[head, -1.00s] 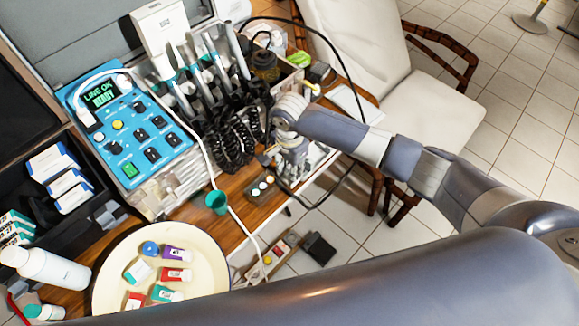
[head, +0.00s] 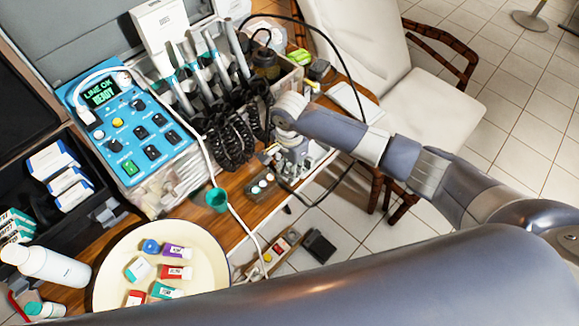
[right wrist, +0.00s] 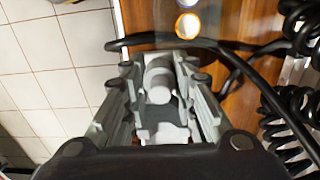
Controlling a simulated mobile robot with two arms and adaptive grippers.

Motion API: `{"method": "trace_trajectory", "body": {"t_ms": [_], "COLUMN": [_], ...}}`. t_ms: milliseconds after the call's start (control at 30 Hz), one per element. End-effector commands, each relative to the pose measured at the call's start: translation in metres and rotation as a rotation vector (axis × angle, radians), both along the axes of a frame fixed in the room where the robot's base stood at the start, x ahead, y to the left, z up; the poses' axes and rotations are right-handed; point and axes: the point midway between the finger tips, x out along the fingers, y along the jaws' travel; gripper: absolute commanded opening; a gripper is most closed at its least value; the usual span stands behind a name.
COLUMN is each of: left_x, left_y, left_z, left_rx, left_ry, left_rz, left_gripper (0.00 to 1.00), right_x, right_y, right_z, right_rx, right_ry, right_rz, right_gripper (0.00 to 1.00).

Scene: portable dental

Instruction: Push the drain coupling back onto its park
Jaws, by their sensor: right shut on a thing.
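My right gripper (head: 293,160) is at the table's right edge in the head view, pointing down. In the right wrist view its fingers (right wrist: 160,95) are closed around a pale grey-white cylindrical fitting (right wrist: 158,80), which I take to be the drain coupling. A black hose (right wrist: 205,43) crosses just beyond the fingertips; whether it joins the fitting is unclear. The fingers hide most of the fitting. Small metal posts (head: 313,160) stand close to the gripper in the head view. I cannot tell which part is the park, or whether the fitting touches it. My left gripper is not in view.
A dark strip with round pale discs (head: 262,186) lies left of the gripper. Black coiled cords (head: 232,140), a blue control unit (head: 125,125) and a teal cup (head: 217,199) stand further left. A cream chair (head: 425,110) is beyond the arm. Tiled floor (head: 500,110) is open at right.

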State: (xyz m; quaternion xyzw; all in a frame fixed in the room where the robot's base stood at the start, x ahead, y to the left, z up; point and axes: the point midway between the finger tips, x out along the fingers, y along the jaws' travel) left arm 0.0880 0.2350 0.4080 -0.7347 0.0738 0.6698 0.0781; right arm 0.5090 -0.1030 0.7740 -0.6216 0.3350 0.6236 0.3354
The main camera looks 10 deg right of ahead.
Motion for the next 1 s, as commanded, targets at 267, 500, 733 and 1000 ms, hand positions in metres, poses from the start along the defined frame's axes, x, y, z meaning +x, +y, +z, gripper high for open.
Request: {"method": "trace_trajectory", "body": {"t_ms": [267,500,733,1000], "left_x": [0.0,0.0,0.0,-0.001], "left_y": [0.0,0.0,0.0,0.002], "left_z": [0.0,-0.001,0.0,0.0], "left_rx": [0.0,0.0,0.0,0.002], "left_ry": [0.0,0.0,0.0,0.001], "left_rz": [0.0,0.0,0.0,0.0], "left_gripper": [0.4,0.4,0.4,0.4], "right_x": [-0.001,-0.002,-0.001,0.0], "right_y": [0.0,0.0,0.0,0.0], "right_z": [-0.004,-0.005,-0.005,0.014], "right_rx": [-0.002,-0.001,-0.001,0.002], "right_ry": [0.003,0.004,0.004,0.0], "right_rz": [0.0,0.0,0.0,0.0], "right_gripper": [0.02,0.49,0.49,0.49]}}
